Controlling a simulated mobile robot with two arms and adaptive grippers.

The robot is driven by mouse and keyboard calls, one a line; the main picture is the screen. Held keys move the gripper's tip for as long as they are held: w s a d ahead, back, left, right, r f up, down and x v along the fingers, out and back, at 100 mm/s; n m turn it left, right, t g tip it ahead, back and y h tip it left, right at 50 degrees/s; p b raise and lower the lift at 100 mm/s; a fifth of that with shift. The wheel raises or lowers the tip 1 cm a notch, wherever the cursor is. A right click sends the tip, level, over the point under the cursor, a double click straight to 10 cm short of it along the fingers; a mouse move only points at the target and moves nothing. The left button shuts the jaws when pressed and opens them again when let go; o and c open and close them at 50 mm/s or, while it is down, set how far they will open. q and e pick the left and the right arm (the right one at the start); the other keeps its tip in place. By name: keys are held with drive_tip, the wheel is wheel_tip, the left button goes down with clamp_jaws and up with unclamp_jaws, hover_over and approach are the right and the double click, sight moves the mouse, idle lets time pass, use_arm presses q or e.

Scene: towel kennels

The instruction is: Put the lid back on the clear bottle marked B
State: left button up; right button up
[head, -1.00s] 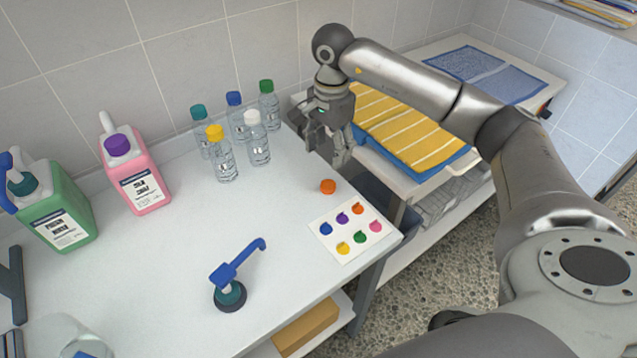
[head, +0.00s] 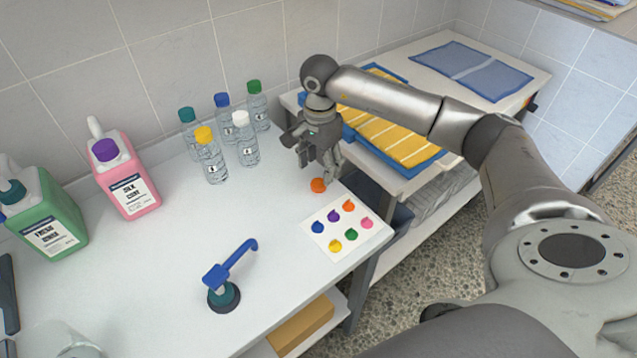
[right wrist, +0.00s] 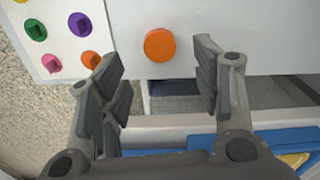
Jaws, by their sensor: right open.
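An orange round lid (head: 318,185) lies on the white counter near its right edge, and it also shows in the right wrist view (right wrist: 159,45). My right gripper (head: 320,170) is open and empty, pointing down just above and behind the lid. In the right wrist view the lid shows beyond and between the open fingers (right wrist: 157,70), apart from them. A clear bottle (head: 68,340) is cut off at the lower left corner; its mark cannot be read. My left gripper is not in view.
Several small clear bottles with coloured caps (head: 212,160) stand by the wall. A card with coloured dots (head: 345,228) lies beside the lid.

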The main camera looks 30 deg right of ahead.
sight(319, 183)
drive_tip(key=shift+a+f+p, duration=0.15)
drive_tip(key=shift+f+p, duration=0.45)
drive_tip(key=shift+f, duration=2)
drive_tip(key=shift+c, duration=0.5)
drive_tip(key=c, duration=0.7)
